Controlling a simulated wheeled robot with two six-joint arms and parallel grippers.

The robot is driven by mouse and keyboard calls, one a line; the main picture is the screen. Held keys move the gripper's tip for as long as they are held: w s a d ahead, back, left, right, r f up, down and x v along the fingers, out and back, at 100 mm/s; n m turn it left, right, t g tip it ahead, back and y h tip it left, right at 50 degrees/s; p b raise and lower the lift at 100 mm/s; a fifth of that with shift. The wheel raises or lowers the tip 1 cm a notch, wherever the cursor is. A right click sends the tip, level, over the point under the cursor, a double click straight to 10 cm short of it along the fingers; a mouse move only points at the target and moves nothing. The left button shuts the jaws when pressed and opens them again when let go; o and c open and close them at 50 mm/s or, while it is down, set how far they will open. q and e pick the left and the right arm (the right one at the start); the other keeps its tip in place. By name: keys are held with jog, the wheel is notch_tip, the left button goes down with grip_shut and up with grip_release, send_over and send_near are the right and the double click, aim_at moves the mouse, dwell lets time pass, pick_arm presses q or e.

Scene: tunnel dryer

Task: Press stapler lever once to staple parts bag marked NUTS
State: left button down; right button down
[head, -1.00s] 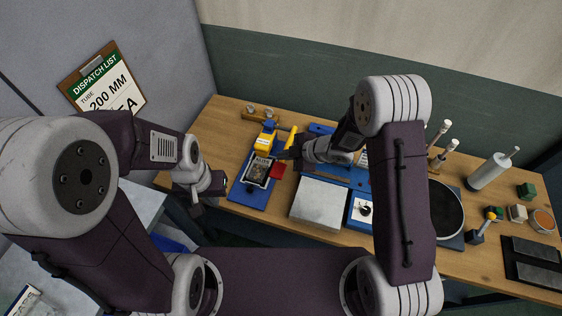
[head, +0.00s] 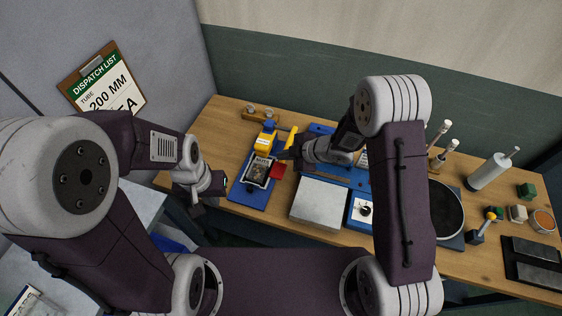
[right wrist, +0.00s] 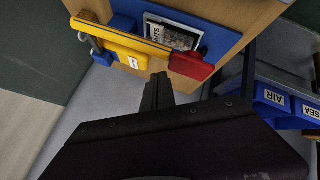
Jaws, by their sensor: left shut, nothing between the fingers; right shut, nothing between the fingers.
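The yellow stapler (head: 265,141) stands on a blue base plate (head: 246,196) on the bench. Its long yellow lever (right wrist: 118,36) ends in a red pad (right wrist: 191,66), which also shows in the head view (head: 277,171). My right gripper (right wrist: 157,92) is shut and empty near the lever and red pad; contact cannot be told. My left gripper (head: 197,208) is shut and empty, off the bench's left front edge.
My right arm covers the bench's middle. A round dark plate (head: 446,210) stands further right. Blue bins marked AIR (right wrist: 274,97) and SEA show in the wrist view.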

aim_at(284, 164)
jog(key=shift+f+b, duration=0.35)
jog(key=shift+f, duration=0.05)
jog(key=shift+s+f+b, duration=0.2)
jog(key=shift+f+b, duration=1.35)
jog(key=shift+f, duration=0.35)
dwell(1.4)
notch_tip(284, 164, up, 4)
jog(key=p, duration=0.3)
jog(key=shift+w+f+p, duration=0.1)
jog(key=shift+f+p, duration=0.1)
jog(key=shift+p, duration=0.1)
jog(key=shift+r+p, duration=0.4)
jog(key=shift+r, duration=0.1)
